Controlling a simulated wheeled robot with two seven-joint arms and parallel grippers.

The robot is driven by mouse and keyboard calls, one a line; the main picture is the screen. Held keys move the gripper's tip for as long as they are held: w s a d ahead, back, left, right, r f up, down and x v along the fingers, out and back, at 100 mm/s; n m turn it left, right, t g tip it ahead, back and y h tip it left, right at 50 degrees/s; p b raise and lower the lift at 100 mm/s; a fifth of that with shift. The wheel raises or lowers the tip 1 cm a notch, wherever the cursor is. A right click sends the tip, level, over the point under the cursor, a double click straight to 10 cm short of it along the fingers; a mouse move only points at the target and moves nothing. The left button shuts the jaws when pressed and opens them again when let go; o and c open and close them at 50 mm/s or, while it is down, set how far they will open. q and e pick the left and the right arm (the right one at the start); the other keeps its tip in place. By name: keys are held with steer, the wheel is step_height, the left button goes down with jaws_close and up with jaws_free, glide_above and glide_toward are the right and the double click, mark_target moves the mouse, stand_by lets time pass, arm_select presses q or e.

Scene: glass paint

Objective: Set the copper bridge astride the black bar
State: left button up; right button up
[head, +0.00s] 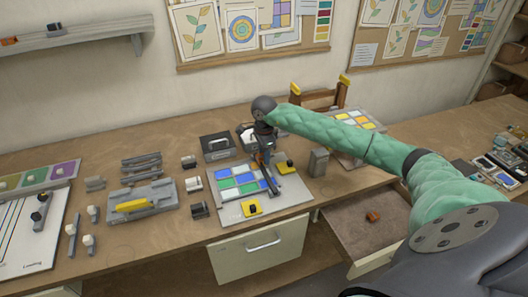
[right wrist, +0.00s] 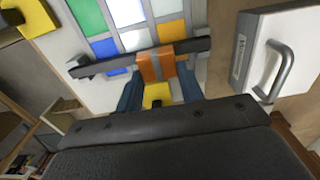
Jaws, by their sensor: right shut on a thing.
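In the right wrist view the copper bridge (right wrist: 150,68) is an orange-brown piece between the blue fingers of my right gripper (right wrist: 160,88), which is shut on it. It crosses in front of the black bar (right wrist: 110,63), overlapping it near the middle. I cannot tell whether it rests on the bar or hangs just above it. In the head view my right gripper (head: 265,158) reaches down over the glass panel, and the black bar (head: 278,185) slants across the coloured panes. My gripper mostly hides the bridge there. My left gripper is not in view.
The glass panel (head: 228,213) lies on the workbench (head: 145,230), with yellow-black blocks (head: 251,208) at its edges. A grey box (head: 318,162) stands to its right.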

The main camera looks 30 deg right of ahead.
steer(key=shift+s+r, duration=0.15)
steer(key=shift+s, duration=0.05)
steer(key=shift+w, duration=0.15)
steer(key=shift+b, duration=0.45)
stand_by(0.9)
steer(key=shift+f+b, duration=0.55)
steer(key=shift+b, duration=0.15)
steer(key=shift+f+b, duration=0.35)
steer(key=shift+b, duration=0.3)
stand_by(1.4)
steer(key=shift+f, duration=0.15)
